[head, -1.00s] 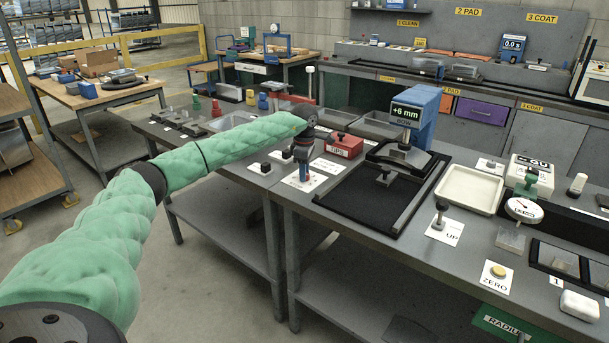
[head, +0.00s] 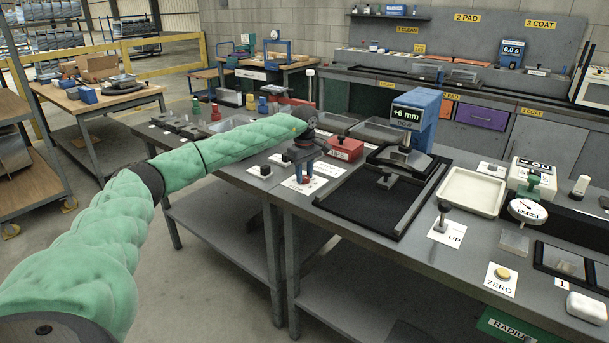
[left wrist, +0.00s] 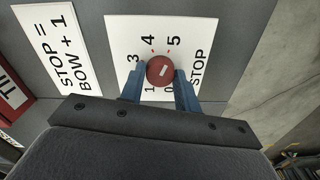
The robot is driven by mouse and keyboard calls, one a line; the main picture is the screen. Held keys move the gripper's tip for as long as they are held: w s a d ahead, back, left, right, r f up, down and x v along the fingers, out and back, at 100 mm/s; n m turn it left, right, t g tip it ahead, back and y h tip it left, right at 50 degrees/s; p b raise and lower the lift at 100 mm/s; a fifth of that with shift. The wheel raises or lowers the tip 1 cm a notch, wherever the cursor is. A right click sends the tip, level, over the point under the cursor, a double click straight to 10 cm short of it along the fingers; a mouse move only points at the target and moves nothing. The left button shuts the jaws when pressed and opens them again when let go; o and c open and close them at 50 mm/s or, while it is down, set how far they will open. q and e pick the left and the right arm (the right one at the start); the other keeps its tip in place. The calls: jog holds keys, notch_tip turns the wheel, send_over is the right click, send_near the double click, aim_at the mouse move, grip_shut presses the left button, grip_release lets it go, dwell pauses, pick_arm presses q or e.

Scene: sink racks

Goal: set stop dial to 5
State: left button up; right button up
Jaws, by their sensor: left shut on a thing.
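The stop dial is a round red knob (left wrist: 160,70) with a short white mark, on a white card printed STOP with digits around it. My left gripper (left wrist: 159,84) has its two blue fingers on either side of the knob, shut on it. The white mark slants toward the upper right, near the 5 side; its exact reading is hard to tell. The digits 0, 1, 3, 4 and 5 show; 2 is not visible. In the head view my left gripper (head: 303,179) points down over the card and mostly hides the dial. My right gripper is not in view.
A sign (left wrist: 62,50) reads STOP = BOW + 1. A red box (head: 345,149) and a blue gauge (head: 414,115) showing +6 mm stand right of the gripper. The bench's front edge is close.

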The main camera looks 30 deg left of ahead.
aim_at(305, 176)
pick_arm(q)
jog(key=shift+a+r, duration=0.1)
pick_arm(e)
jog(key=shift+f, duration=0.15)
pick_arm(q)
jog(key=o, duration=1)
notch_tip(305, 176, up, 7)
jog(key=shift+w+f+b, duration=0.1)
jog(key=shift+b, duration=0.4)
jog(key=shift+r, duration=0.45)
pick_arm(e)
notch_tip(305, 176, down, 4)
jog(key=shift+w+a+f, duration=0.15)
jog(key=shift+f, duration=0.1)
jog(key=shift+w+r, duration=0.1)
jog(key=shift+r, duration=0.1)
